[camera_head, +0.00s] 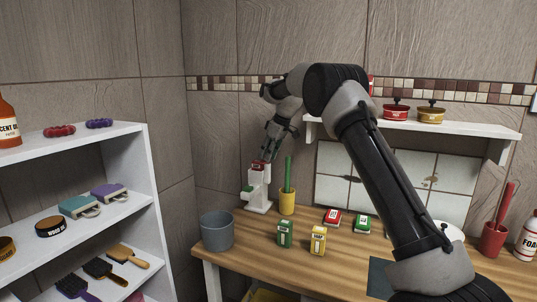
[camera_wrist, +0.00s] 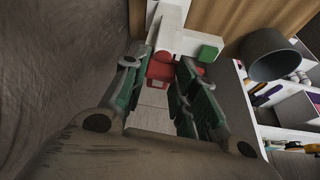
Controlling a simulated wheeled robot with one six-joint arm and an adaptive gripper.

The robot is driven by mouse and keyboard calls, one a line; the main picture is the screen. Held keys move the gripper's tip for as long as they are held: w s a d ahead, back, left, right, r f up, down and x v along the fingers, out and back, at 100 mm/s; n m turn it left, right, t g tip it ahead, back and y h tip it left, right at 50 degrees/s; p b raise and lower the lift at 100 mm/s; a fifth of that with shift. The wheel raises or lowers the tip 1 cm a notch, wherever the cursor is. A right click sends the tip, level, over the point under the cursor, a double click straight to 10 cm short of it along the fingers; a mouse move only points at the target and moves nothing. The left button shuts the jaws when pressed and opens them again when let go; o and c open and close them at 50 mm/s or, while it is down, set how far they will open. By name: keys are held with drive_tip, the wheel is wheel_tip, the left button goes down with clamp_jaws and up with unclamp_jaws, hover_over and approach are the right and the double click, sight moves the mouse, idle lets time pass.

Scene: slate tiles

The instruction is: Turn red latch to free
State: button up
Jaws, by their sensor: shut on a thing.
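The red latch (camera_head: 258,166) sits at the top of a white stand (camera_head: 259,198) at the back left of the wooden table. A small green block (camera_head: 247,188) sticks out from the stand's left side. My gripper (camera_head: 266,157) comes down on the latch from above. In the wrist view the red latch (camera_wrist: 160,70) lies between my two green-padded fingers, which are shut on it. The white stand (camera_wrist: 178,38) and the green block (camera_wrist: 207,53) show beyond it. The fingers hide part of the latch, and its exact turn angle is hard to tell.
A yellow cup (camera_head: 287,203) with a green stick stands just right of the stand. A grey bucket (camera_head: 217,231) stands to its front left. Several small boxes lie on the table's middle. A wall shelf (camera_head: 440,128) hangs at the right, and a white shelf unit (camera_head: 150,180) stands left.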

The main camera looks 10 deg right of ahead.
drive_tip(key=shift+w+n, duration=0.1)
drive_tip(key=shift+n, duration=0.5)
drive_tip(key=shift+c, duration=0.2)
drive_tip(key=shift+o, duration=0.2)
drive_tip(key=shift+y, duration=0.3)
drive_tip(key=shift+c, duration=0.2)
drive_tip(key=o, duration=1)
drive_tip(key=shift+o, duration=0.2)
wheel_tip(320, 180, up, 10)
